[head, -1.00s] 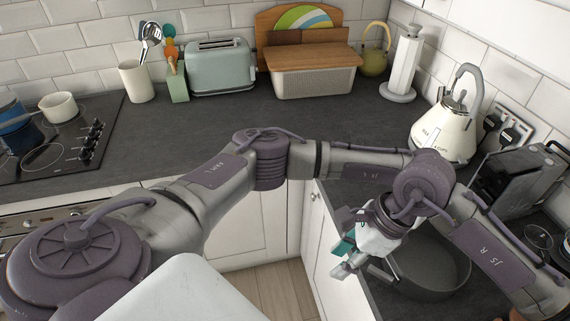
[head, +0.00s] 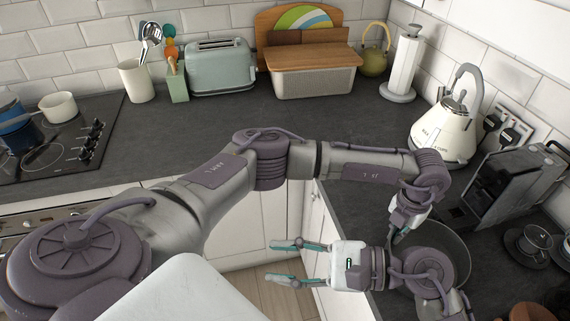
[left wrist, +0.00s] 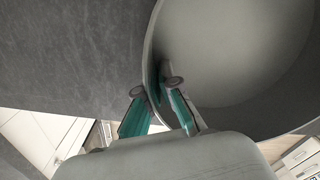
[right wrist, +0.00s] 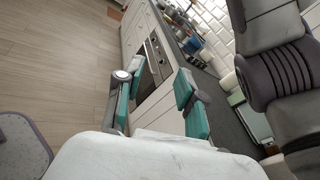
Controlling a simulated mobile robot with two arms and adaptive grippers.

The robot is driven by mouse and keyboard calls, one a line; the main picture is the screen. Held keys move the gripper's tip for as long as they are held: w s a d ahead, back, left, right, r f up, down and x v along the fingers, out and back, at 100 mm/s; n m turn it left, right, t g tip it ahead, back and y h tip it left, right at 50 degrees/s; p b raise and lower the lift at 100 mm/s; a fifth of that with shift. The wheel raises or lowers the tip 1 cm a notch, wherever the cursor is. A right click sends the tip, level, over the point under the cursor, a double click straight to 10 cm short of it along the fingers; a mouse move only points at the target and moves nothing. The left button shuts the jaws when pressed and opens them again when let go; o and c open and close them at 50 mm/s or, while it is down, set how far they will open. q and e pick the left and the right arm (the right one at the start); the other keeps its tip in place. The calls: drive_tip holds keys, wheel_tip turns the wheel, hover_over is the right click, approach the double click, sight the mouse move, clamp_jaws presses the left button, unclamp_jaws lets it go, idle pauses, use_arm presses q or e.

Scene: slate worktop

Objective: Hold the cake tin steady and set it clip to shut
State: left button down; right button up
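The cake tin (head: 452,242), round, grey and open-topped, stands on the worktop at the right. My left gripper (head: 398,236) points down at its far left rim. In the left wrist view, the tin (left wrist: 240,60) shows its inside; one finger of my left gripper (left wrist: 153,92) is outside the wall and one inside, with a gap between them. I cannot tell whether either touches the wall. My right gripper (head: 283,262) is open and empty, left of the tin beyond the worktop edge; the right wrist view also shows it empty (right wrist: 155,85). My right wrist hides the tin's near side. No clip is visible.
A cream kettle (head: 443,133) and a dark coffee machine (head: 512,185) stand behind and right of the tin. A cup on a saucer (head: 535,240) is at the right. The back worktop is clear before the toaster (head: 222,68) and bread bin (head: 313,82).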

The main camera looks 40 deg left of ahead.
idle(0.7)
drive_tip(key=w+d+f+m+t+h, duration=0.1)
drive_tip(key=w+d+m+t+h, duration=0.35)
drive_tip(key=w+h, duration=0.3)
drive_tip(key=w+d+f+m+t+h, duration=0.1)
drive_tip(key=w+d+m+t+h, duration=0.35)
drive_tip(key=w+d+h, duration=0.35)
drive_tip(key=shift+m+g+y, duration=0.3)
drive_tip(key=shift+y, duration=0.45)
drive_tip(key=f, duration=0.4)
drive_tip(key=w+a+f, duration=0.1)
drive_tip(key=f, duration=0.7)
drive_tip(key=shift+w+a, duration=0.15)
drive_tip(key=shift+a, duration=0.25)
clamp_jaws()
